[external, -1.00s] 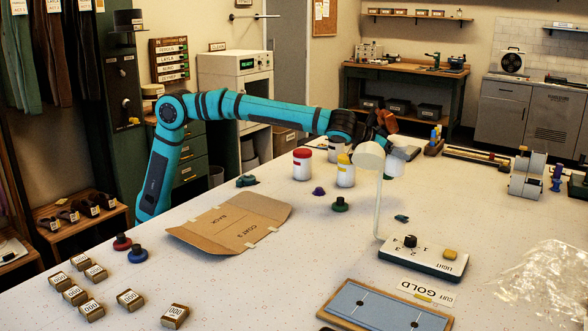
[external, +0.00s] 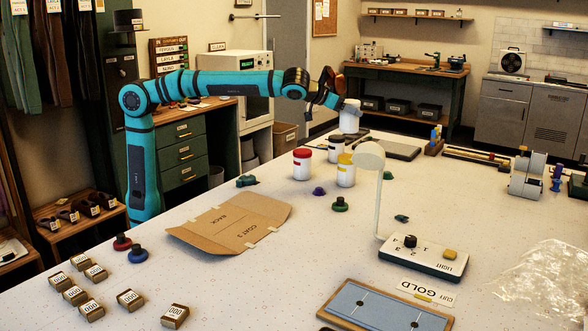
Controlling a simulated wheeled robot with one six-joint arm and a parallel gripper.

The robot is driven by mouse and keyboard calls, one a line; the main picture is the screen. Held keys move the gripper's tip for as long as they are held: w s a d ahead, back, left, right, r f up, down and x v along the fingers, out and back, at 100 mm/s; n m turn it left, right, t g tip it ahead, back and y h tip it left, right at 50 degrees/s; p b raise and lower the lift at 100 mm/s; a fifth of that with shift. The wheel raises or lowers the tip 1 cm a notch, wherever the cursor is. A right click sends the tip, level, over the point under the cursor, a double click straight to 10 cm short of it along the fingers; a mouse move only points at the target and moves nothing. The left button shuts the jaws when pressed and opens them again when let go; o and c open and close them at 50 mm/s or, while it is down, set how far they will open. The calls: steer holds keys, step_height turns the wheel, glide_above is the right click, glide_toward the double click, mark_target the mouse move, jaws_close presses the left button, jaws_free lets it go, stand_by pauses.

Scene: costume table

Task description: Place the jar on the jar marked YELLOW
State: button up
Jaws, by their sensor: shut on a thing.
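My gripper (external: 345,103) is shut on a white jar (external: 350,122), held upright in the air at the far side of the table. Its top is hidden by the jaws. Below and nearer stand white jars: one with a yellow lid and yellow label (external: 346,171), one with a dark lid (external: 336,149) just behind it, and one with a red lid (external: 302,165) to the left. The held jar is above and behind the yellow-lidded jar, apart from it.
A white desk lamp (external: 369,157) rises close to the right of the yellow-lidded jar. A dark flat tray (external: 388,149) lies behind. Small knobs, green (external: 340,205) and purple (external: 319,191), lie in front. A cardboard folder (external: 230,221) lies at left.

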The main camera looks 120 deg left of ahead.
step_height(320, 180, down, 9)
steer(key=shift+r, duration=0.1)
stand_by(0.4)
steer(key=o, duration=1.2)
steer(key=shift+f, duration=0.2)
steer(key=shift+c, duration=0.2)
steer(key=shift+r, duration=0.1)
steer(key=shift+s+d+r, duration=0.1)
steer(key=shift+d+r, duration=0.05)
steer(key=v, duration=1.1)
steer(key=shift+s+d, duration=0.2)
steer(key=shift+d, duration=0.05)
